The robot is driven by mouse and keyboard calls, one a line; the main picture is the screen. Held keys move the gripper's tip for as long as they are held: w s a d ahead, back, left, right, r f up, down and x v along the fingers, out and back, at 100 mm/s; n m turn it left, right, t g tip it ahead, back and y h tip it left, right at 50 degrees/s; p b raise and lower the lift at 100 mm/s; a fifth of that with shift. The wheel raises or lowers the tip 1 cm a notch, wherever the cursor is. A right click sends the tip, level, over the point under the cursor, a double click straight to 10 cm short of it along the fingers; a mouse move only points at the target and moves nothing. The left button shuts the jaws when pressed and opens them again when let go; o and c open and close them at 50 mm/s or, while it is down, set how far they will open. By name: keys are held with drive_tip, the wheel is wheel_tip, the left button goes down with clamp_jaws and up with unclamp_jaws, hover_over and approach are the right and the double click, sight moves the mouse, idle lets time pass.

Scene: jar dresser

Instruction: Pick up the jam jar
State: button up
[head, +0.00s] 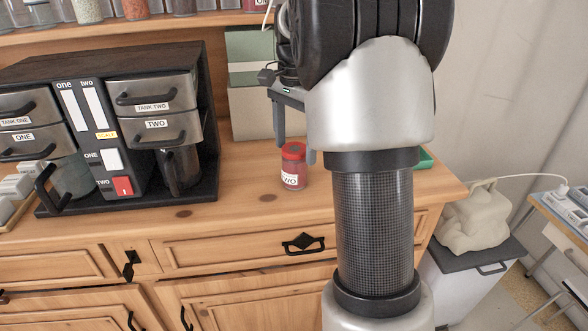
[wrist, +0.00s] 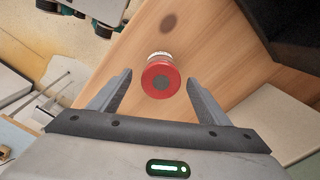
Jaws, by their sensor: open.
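The jam jar (head: 293,167) is a small glass jar with a red lid and a white label with partly readable dark lettering. It stands upright on the wooden dresser top, right of the coffee machine. In the wrist view its red lid (wrist: 160,78) shows from above, with a grey disc at its centre. My gripper (head: 294,152) is open above the dresser, with its fingers around the jar's upper part in the head view. In the wrist view the jar lies between and a little beyond the fingertips (wrist: 159,80). No finger visibly touches it.
A black and steel coffee machine (head: 125,100) stands to the left. A pale box (head: 250,105) stands behind the jar, and a shelf of spice jars (head: 135,9) runs above. A green object (head: 425,159) lies at the right, partly behind my arm. Bare wood lies in front of the jar.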

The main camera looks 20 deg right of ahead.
sight(295, 168)
wheel_tip(295, 168, down, 7)
drive_tip(key=shift+w+f+b, duration=0.1)
drive_tip(key=shift+f+b, duration=0.05)
drive_tip(key=shift+b, duration=0.15)
drive_tip(key=shift+c, duration=0.5)
